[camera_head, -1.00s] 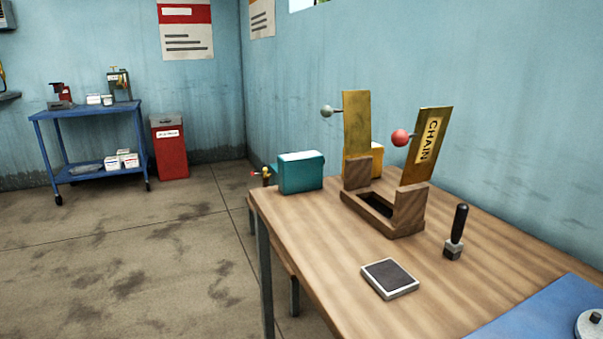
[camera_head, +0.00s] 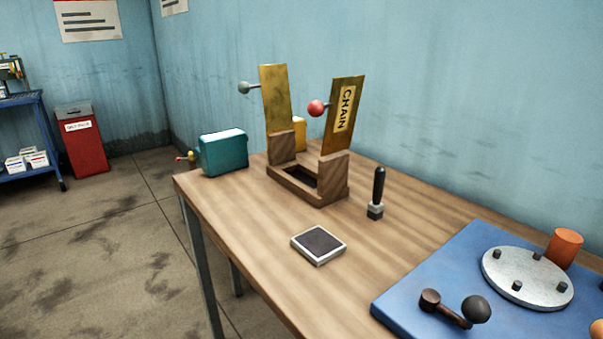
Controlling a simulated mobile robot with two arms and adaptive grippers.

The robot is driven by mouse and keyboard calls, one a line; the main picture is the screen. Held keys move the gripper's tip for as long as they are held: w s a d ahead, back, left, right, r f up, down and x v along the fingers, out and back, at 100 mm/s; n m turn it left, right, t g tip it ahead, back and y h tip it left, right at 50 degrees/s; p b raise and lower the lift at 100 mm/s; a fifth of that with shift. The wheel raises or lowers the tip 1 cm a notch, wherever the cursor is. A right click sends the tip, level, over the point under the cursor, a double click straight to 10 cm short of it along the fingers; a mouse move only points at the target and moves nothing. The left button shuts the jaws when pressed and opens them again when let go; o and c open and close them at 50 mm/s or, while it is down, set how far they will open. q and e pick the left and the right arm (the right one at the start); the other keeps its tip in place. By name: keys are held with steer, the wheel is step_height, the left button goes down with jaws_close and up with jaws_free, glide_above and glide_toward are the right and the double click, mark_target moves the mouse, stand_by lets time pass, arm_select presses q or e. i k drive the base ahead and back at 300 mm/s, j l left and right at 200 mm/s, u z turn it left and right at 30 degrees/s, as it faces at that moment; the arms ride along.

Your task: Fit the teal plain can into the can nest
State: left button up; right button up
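I cannot tell whether this frame is the can nest. A yellow object (camera_head: 299,134) is mostly hidden behind the plates. Neither of my grippers is in view.
A blue mat (camera_head: 450,270) at right holds a round grey plate (camera_head: 527,277), an orange cylinder (camera_head: 565,248) and a dark crank (camera_head: 455,308). The table's front left is clear.

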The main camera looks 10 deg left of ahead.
mark_target(323, 186)
steer(key=i+j, duration=0.15)
steer(key=j, duration=0.2)
steer(key=i+j+z, duration=0.15)
steer(key=j, duration=0.15)
steer(key=i+j, duration=0.15)
steer(key=j, duration=0.2)
steer(key=i+j+z, duration=0.1)
steer(key=j, duration=0.25)
steer(key=i+j, duration=0.15)
steer(key=j, duration=0.25)
steer(key=i+j+z, duration=0.15)
steer(key=j, duration=0.2)
